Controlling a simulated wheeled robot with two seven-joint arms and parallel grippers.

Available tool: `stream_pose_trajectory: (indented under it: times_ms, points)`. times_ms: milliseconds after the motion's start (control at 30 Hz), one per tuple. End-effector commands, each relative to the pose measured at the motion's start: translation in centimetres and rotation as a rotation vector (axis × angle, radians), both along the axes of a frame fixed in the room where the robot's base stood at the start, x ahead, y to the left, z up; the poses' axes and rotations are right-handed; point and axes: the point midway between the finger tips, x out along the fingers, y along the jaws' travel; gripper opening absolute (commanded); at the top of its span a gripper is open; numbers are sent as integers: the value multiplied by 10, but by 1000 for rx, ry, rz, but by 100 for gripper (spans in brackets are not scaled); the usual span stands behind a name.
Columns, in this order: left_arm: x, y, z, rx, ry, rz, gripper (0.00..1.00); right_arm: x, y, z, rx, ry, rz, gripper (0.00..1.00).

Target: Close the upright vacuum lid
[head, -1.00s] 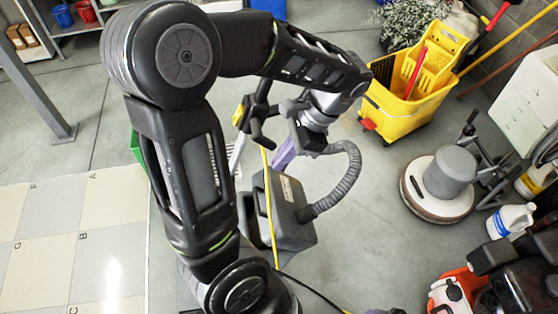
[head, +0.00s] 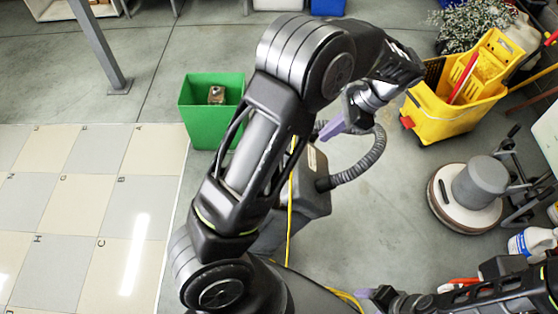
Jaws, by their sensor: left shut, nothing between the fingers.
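The upright vacuum (head: 314,195) stands mid-picture as a dark grey body with a ribbed grey hose (head: 368,163) curving up at its right. My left arm covers much of its left and upper part, and I cannot make out the lid or how far open it is. My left gripper (head: 333,128), with purple fingers, is shut and empty above the top of the vacuum, near the hose; I cannot tell whether it touches. My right gripper (head: 378,294) shows only as a purple tip at the bottom edge, below the vacuum, so its opening is unclear.
A yellow cord (head: 291,205) runs down by the vacuum. A green bin (head: 203,128) stands left, beyond pale floor tiles (head: 85,205). A yellow mop bucket (head: 448,118) and a floor polisher (head: 470,195) stand right. Grey floor between vacuum and polisher is clear.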

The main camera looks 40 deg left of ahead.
Motion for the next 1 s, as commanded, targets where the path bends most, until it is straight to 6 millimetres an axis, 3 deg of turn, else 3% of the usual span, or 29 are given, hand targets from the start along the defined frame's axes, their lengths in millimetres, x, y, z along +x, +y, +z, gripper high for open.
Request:
stream_pose_trajectory:
  times_ms: [467,767,800,1000]
  points:
    - [-4,3,-10,-2,4,0,0,1,0,-9,2,-3,0,64]
    - [-19,23,-54,-3,4,2,0,6,2,-46,11,-17,4,64]
    - [-22,27,-52,1,7,1,0,5,2,-35,11,-16,3,64]
    - [-35,43,-84,1,7,0,0,4,2,-26,9,-14,4,64]
